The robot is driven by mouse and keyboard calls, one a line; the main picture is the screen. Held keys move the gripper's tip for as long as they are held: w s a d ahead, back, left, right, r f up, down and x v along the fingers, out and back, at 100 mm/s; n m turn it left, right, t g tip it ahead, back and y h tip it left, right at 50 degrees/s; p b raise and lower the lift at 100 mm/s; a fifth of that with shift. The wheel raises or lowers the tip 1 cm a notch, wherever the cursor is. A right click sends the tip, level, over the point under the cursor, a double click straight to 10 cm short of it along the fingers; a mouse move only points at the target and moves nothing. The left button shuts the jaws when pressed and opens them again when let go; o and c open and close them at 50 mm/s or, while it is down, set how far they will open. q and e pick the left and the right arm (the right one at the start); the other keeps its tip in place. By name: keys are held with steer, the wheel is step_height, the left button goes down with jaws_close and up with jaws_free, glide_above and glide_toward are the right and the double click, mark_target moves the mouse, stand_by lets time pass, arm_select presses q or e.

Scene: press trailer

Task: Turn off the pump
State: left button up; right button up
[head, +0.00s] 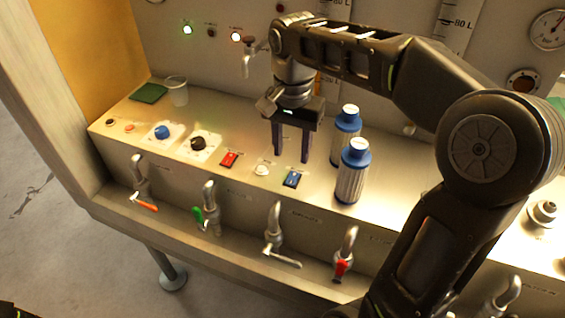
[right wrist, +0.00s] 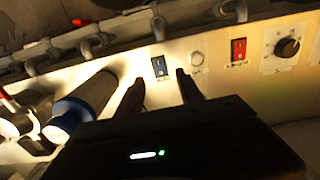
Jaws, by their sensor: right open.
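On the counter, a red rocker switch (head: 229,160), a pale round button (head: 262,168) and a blue rocker switch (head: 292,178) stand in a row. I cannot read which one is marked for the pump. My right gripper (head: 292,160) is open and empty, fingers pointing down, above and just behind the blue switch. In the right wrist view, the blue switch (right wrist: 159,67) shows beyond and between the fingertips (right wrist: 160,86). The pale button (right wrist: 197,60) and red switch (right wrist: 239,52) are to its right there.
Two blue-capped bottles (head: 353,172) stand close right of my right gripper. A black knob (head: 199,144) and blue knob (head: 162,132) are to the left. Taps (head: 274,228) line the front; another tap (head: 248,60) is on the back panel.

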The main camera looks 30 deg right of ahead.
mark_target(291, 181)
steer(key=shift+s+f, duration=0.15)
steer(key=shift+f, duration=0.1)
step_height(291, 181, down, 7)
steer(key=shift+f, duration=0.15)
stand_by(0.4)
steer(key=shift+c, duration=0.4)
jaws_close()
